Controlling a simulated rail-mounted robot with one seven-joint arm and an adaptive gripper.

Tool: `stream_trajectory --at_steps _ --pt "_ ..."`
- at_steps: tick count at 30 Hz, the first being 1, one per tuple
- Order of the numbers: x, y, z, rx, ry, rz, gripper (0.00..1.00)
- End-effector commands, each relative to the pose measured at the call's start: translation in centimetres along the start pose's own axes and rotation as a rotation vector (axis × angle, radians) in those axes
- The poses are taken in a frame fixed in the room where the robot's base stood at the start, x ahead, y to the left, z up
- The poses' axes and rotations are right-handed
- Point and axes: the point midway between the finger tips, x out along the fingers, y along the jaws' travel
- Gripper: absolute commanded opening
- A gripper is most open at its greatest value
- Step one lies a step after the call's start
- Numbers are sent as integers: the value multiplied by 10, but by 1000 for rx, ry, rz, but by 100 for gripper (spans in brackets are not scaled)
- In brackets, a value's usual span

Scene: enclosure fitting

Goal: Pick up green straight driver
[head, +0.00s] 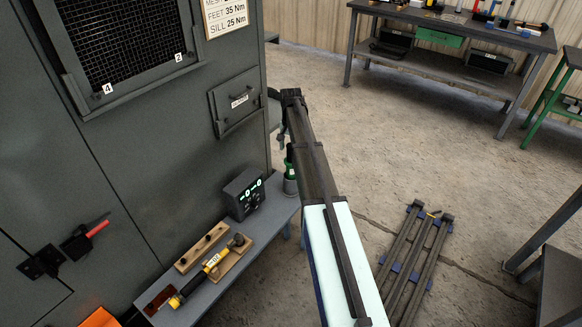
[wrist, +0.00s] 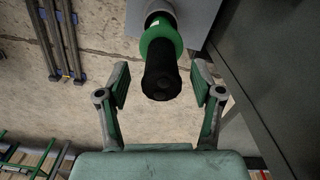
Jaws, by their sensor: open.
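The green straight driver (wrist: 160,72) shows in the wrist view as a black cylinder with a green collar, end towards the camera. In the head view its green part (head: 289,168) stands upright in a grey holder (head: 290,186) at the far end of the grey shelf, partly hidden by my arm. My gripper (wrist: 159,88) is open. In the wrist view its two fingers lie to either side of the driver's black end, with a gap on each side. In the head view the gripper is mostly hidden behind my arm.
The grey shelf (head: 221,295) runs along the dark cabinet (head: 120,140). It carries a black box with lit dials (head: 244,194) and a yellow-and-black tool (head: 203,276) on a wooden rest. A metal frame (head: 413,262) lies on the floor. Workbenches stand farther back.

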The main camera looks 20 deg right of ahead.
Motion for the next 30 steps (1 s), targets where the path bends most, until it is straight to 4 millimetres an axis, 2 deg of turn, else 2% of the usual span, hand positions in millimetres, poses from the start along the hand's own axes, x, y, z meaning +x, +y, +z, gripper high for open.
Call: stream_trajectory --at_steps 9,18,20,21,24,30 --pt "40 -1 -4 0 -2 1 66" --pt "46 -1 -4 0 0 0 66" --pt "46 -1 -4 0 0 0 45" --pt "46 -1 -4 0 0 0 31" --pt "46 -1 -4 0 0 0 0" --pt "45 -2 -4 0 1 0 0"
